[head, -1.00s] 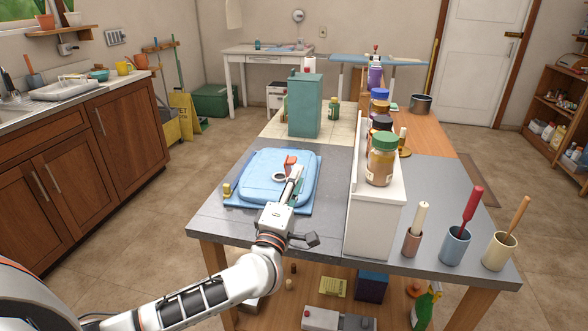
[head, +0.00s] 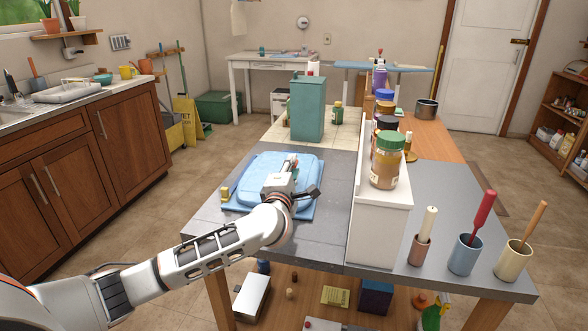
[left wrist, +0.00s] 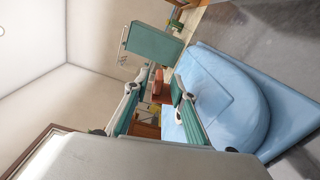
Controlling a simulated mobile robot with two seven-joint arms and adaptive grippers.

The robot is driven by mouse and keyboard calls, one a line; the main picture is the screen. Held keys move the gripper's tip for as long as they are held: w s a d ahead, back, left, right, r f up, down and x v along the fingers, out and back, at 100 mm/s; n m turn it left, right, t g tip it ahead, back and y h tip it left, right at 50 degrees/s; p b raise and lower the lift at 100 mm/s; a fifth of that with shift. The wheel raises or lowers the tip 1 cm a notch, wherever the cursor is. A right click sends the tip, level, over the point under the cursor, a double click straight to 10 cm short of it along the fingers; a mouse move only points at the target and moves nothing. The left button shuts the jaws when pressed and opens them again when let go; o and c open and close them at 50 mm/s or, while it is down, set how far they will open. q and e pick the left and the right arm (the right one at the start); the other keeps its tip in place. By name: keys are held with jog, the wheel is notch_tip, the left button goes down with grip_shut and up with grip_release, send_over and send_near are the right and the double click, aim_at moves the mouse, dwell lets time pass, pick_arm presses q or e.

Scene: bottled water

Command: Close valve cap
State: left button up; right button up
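A light blue pouch (head: 252,180) lies on the grey tabletop (head: 330,225), and fills much of the right side of the left wrist view (left wrist: 230,105). A red-brown cap (left wrist: 158,83) shows between and beyond my left fingertips in the left wrist view. In the head view only a little of it shows past the gripper. My left gripper (head: 289,172) is over the pouch's right part. Its fingers (left wrist: 165,87) stand apart, with a gap beside the cap; I see no clear grip on it. The white valve ring is hidden by the gripper. My right gripper is not in view.
A teal box (head: 307,108) stands behind the pouch. A white raised shelf (head: 378,225) with jars (head: 387,160) stands to the right. Cups with tools (head: 466,255) are at the front right. A small yellow item (head: 225,193) sits at the pouch's left.

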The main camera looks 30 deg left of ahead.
pick_arm(q)
jog(key=shift+w, duration=0.2)
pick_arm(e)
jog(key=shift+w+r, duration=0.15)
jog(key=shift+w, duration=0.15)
pick_arm(q)
jog(key=shift+c, duration=0.4)
grip_shut()
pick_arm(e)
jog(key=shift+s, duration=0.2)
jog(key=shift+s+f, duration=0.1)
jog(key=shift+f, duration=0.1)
